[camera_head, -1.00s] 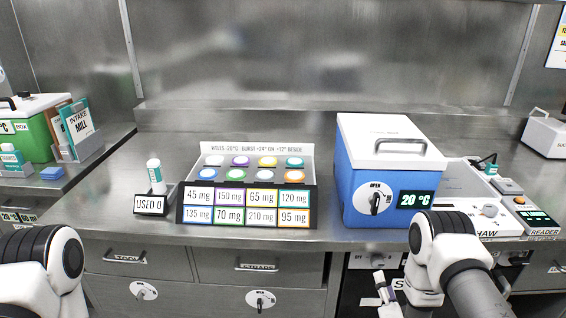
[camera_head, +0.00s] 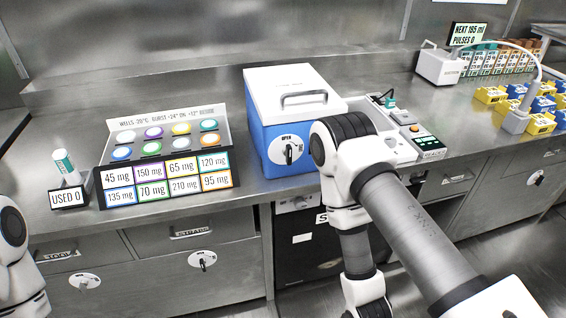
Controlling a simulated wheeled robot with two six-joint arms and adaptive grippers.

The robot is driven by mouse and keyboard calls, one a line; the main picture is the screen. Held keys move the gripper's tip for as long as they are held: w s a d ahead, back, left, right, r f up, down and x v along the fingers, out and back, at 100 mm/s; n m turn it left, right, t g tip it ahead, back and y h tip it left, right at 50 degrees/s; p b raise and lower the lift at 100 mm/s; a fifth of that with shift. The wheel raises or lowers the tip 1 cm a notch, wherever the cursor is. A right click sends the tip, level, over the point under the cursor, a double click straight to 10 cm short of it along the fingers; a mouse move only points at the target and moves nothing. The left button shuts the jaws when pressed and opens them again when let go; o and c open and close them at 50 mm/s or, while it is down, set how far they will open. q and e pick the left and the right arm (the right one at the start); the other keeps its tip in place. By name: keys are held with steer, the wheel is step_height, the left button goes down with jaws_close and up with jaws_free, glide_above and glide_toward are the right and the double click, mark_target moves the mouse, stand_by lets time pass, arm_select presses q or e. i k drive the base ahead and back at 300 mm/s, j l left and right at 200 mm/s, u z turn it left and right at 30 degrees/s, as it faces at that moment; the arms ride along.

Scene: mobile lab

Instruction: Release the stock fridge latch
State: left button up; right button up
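A dark-fronted under-counter unit (camera_head: 297,262) stands below the blue box, and I take it for the stock fridge. A white label on it shows only an "S" (camera_head: 320,217); my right arm covers the rest. A pale strip (camera_head: 296,204) runs along its top edge, partly hidden by the arm. I cannot make out its latch clearly. My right arm reaches down in front of the unit's right side, and its wrist runs to the bottom edge of the picture. Its fingertips are not in view. My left arm shows only at the left edge, without its gripper.
On the counter stand a blue box with a white lid (camera_head: 290,110) and dial latch (camera_head: 288,150), a rack of coloured wells (camera_head: 165,160) and a white vial (camera_head: 66,166). Drawers (camera_head: 190,232) lie left of the dark unit. Yellow and blue blocks (camera_head: 490,95) sit at right.

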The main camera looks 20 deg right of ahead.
mark_target(416, 179)
steer(key=z, duration=0.85)
